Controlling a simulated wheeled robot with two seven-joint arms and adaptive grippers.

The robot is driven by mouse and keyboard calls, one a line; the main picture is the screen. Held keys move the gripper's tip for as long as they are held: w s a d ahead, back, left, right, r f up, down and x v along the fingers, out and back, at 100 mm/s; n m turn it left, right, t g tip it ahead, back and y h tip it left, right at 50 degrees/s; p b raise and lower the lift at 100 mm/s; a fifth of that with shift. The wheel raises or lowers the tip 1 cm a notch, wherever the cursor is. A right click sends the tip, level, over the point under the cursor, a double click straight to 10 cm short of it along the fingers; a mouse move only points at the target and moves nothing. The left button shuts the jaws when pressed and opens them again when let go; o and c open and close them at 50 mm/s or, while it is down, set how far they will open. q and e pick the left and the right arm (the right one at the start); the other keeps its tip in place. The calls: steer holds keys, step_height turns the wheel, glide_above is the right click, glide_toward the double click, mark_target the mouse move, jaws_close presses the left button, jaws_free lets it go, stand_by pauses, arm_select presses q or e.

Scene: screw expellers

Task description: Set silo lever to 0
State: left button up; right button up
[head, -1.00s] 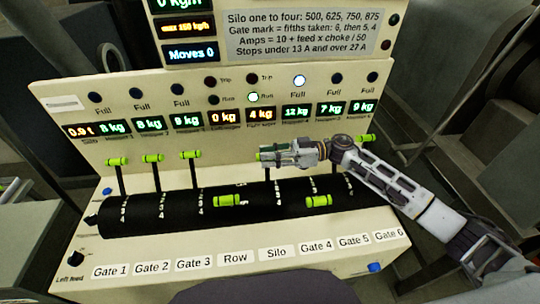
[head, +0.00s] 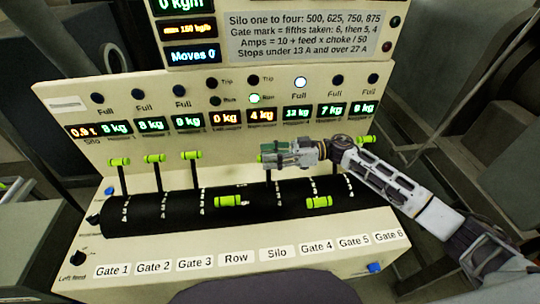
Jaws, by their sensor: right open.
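The silo lever (head: 268,175) is in the head view, above the "Silo" label (head: 276,254). It stands raised from the black drum, with its green handle up at the back. My right gripper (head: 270,155) is at this handle, coming in from the right, and covers most of it. The gripper is open; I cannot tell whether its fingers touch the handle. My left gripper is not in view.
Gate 1 (head: 119,161), Gate 2 (head: 154,158) and Gate 3 (head: 191,156) levers stand raised at left. The row lever (head: 229,201) and Gate 4 lever (head: 319,202) lie low on the drum (head: 150,212). Another green handle (head: 366,140) shows behind my right arm.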

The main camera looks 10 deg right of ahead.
steer(key=shift+d, duration=0.15)
steer(key=d, duration=0.7)
steer(key=shift+d, duration=0.15)
